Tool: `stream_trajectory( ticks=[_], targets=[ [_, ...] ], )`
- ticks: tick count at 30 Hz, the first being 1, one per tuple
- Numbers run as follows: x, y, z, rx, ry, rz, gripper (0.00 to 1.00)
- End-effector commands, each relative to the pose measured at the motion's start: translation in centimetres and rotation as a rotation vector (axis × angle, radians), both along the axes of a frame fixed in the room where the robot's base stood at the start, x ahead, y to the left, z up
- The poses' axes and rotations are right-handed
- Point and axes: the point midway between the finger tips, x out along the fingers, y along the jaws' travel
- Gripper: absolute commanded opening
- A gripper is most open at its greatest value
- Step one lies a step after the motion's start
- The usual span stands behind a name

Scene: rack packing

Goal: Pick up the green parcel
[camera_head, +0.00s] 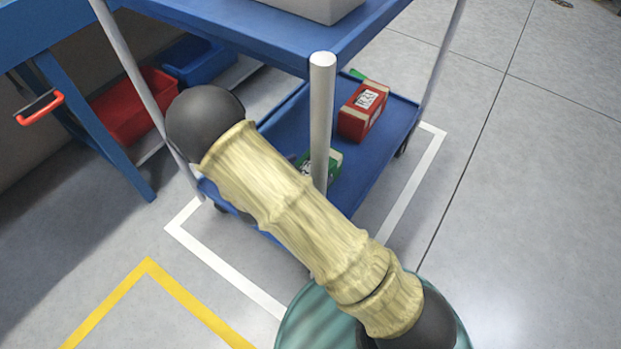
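A green parcel (335,161) with a white label lies on the lower blue shelf (373,172) of a cart. It is partly hidden behind the cart's grey front post and my arm. A small bit of green also shows farther back on that shelf, behind a red parcel (362,111); I cannot tell what it belongs to. My arm crosses the middle of the view in front of the shelf. My gripper is not visible, so its place relative to the green parcel cannot be seen.
The cart has a blue upper shelf (290,32) with a grey box (318,6) on it, and grey posts (322,110). A blue table (60,25) stands at left, near red (133,108) and blue bins (196,62). The floor at right is clear.

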Motion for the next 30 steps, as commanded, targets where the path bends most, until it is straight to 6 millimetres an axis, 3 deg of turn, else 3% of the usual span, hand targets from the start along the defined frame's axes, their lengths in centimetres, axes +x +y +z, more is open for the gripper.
stream_trajectory(
  ticks=[5, 15, 17, 30],
  targets=[
    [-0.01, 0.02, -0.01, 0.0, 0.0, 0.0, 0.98],
    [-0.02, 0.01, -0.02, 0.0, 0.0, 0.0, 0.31],
    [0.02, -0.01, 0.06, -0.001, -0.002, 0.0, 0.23],
    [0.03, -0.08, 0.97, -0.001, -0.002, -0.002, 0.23]
  ],
)
